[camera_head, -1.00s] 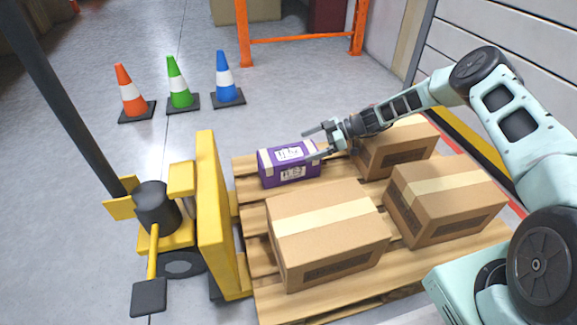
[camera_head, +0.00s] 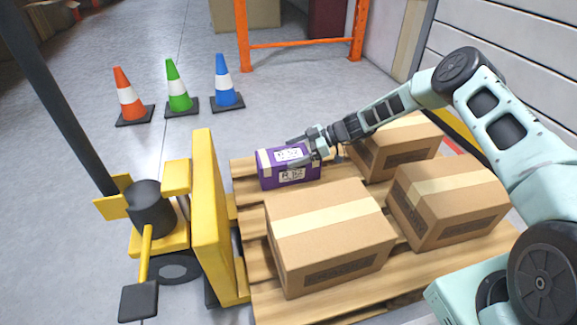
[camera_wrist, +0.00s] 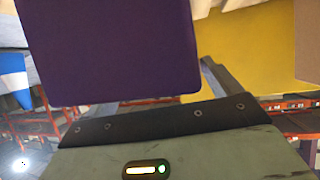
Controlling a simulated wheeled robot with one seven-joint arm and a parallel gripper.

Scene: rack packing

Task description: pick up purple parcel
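The purple parcel (camera_head: 290,176) with white labels sits on the far-left corner of the wooden pallet (camera_head: 259,258). My gripper (camera_head: 291,152) is at its upper right end, with its two fingers apart, one toward the far side and one toward the near side of the parcel. In the wrist view the parcel (camera_wrist: 115,50) fills the upper left, close in front of the gripper's palm. One finger shows to the right of it with a small gap. The other finger is mostly hidden behind the parcel. Firm contact is not visible.
Brown cartons stand on the pallet: one in front (camera_head: 325,240), one at right (camera_head: 450,200), one behind (camera_head: 400,145) under my arm. A yellow pallet truck (camera_head: 208,215) stands at left. Orange (camera_head: 127,98), green (camera_head: 178,85) and blue (camera_head: 225,85) cones stand beyond.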

